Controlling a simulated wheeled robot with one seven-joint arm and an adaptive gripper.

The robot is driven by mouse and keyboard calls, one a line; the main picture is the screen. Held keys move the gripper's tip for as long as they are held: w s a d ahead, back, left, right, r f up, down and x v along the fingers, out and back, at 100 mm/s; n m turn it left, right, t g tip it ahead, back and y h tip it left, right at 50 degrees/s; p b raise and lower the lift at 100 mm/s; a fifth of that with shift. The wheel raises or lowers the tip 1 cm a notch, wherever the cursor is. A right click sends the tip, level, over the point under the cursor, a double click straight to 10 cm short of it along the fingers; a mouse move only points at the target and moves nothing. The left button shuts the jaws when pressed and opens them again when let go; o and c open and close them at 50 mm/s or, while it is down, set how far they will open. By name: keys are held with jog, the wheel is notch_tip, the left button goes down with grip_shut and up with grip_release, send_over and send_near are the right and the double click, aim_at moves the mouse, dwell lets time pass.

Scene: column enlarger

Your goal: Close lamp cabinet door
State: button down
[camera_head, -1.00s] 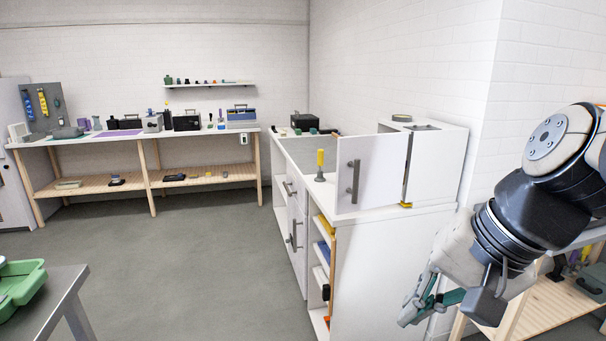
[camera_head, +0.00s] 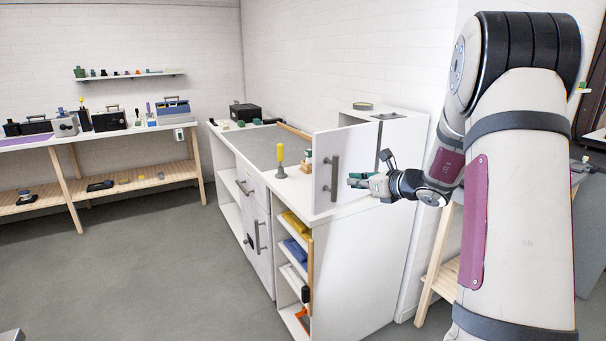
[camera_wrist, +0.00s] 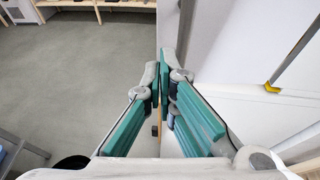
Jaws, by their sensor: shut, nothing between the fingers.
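The lamp cabinet (camera_head: 403,132) is a white box on the counter's right end. Its white door (camera_head: 350,150) stands open, swung out to the left, with a grey bar handle (camera_head: 333,178) near its free edge. My gripper (camera_head: 352,180) is in front of the door's lower part, just right of the handle. In the head view I cannot tell whether the fingertips touch the door. In the wrist view the green-padded fingers (camera_wrist: 165,82) are together and empty. They partly hide what lies beyond, and the handle cannot be made out there.
A yellow-handled tool (camera_head: 280,160) stands on the white counter (camera_head: 232,150) left of the door. Below, open shelves hold coloured items (camera_head: 296,222). A workbench (camera_head: 90,133) stands along the back wall. Grey floor (camera_head: 140,270) is free at left.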

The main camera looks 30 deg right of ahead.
jog(key=p, duration=0.1)
send_near(317, 175)
jog(key=x, duration=0.5)
jog(key=shift+f, duration=0.15)
jog(key=shift+w, duration=0.55)
jog(key=shift+w+a, duration=0.1)
jog(key=shift+w, duration=0.05)
